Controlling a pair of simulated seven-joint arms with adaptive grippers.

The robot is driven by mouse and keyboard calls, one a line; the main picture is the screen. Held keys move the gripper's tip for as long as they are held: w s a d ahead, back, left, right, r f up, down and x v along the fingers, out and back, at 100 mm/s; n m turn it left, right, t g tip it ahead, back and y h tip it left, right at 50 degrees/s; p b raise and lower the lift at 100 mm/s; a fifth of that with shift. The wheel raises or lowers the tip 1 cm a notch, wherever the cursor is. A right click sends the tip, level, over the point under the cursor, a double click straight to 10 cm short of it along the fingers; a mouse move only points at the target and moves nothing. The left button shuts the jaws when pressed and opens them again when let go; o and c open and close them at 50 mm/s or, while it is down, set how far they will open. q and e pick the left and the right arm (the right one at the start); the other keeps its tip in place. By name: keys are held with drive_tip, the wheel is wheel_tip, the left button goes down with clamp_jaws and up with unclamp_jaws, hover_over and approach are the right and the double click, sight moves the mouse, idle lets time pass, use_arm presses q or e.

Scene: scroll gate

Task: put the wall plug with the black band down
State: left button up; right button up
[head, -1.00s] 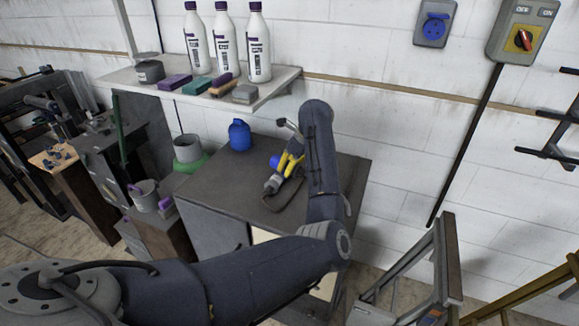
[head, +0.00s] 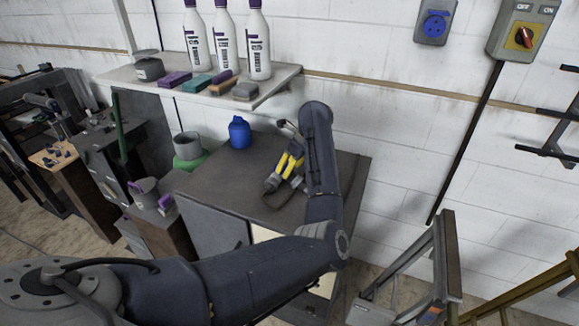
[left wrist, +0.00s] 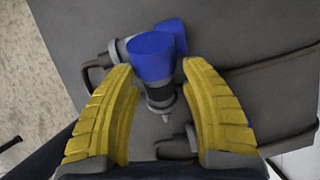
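A wall plug (left wrist: 152,58) with a blue body, a black band and a grey end shows in the left wrist view, over the dark cabinet top (left wrist: 250,30). It lies between and just beyond the yellow fingers of my left gripper (left wrist: 158,75). Gaps show on both sides, so the fingers look open and not touching it. Whether it rests on the surface is unclear. A second blue and grey piece (left wrist: 174,33) is close behind it. In the head view my left gripper (head: 287,168) is low over the cabinet top (head: 220,180), beside a grey plug end (head: 271,184). My right gripper is out of view.
A shelf (head: 285,82) with white bottles (head: 226,40) hangs above. A blue socket (head: 435,24) and a switch box (head: 522,30) are on the wall. The cabinet's front left is clear.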

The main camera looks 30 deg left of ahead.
sight(301, 178)
use_arm(q)
drive_tip(key=shift+o, duration=0.2)
drive_tip(key=shift+r, duration=0.25)
drive_tip(key=v, duration=1.2)
drive_tip(key=shift+r, duration=0.4)
drive_tip(key=shift+a, duration=0.1)
